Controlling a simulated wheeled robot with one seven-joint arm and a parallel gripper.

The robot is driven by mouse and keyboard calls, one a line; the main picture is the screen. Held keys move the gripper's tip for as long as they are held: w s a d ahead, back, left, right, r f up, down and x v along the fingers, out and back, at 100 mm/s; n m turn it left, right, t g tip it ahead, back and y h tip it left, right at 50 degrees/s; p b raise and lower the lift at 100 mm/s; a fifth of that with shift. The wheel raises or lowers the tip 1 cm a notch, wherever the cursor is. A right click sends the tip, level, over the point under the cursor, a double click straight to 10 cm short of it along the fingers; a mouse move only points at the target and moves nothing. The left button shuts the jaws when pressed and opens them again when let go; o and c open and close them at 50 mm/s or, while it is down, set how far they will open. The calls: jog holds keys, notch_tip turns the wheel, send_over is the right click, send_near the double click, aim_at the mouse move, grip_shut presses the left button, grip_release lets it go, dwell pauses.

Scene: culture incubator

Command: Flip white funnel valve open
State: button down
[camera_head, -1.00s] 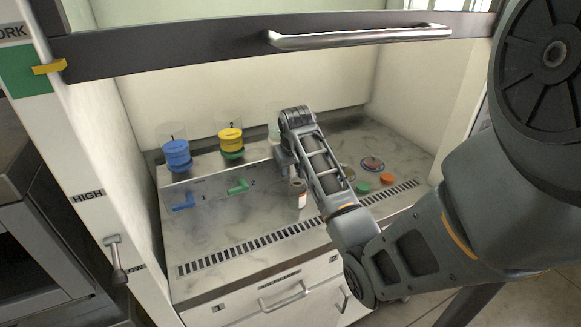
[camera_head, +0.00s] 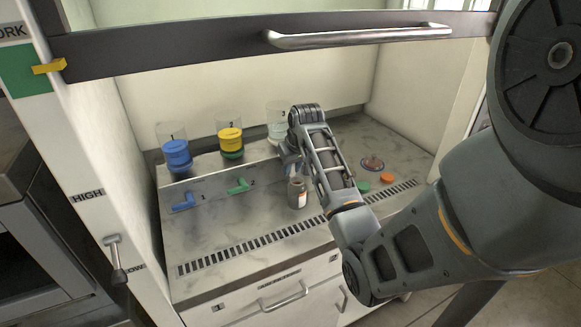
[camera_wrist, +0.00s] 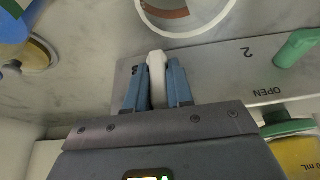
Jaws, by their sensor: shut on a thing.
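The white funnel valve (camera_wrist: 157,78) is a slim white handle on the grey panel, beside a "3" label in the wrist view. My gripper (camera_wrist: 157,88) has its blue fingers on both sides of the handle and is shut on it. In the head view my gripper (camera_head: 289,162) is at the panel below the pale, clear funnel cup (camera_head: 277,128), and my arm hides the white valve there. An "OPEN" mark is printed on the panel between the white valve and the green valve (camera_wrist: 297,46).
Blue (camera_head: 176,152) and yellow (camera_head: 230,138) funnels stand to the left, above a blue valve (camera_head: 183,203) and a green valve. A brown bottle (camera_head: 297,194) stands just in front of my gripper. Coloured caps (camera_head: 386,178) lie at the right. The sash handle (camera_head: 360,36) crosses above.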

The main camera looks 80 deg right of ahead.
jog(key=c, duration=1.1)
grip_release()
jog(key=v, duration=0.7)
jog(key=shift+s+a+r+b, duration=0.15)
jog(key=shift+r+b, duration=0.2)
jog(key=shift+b, duration=0.05)
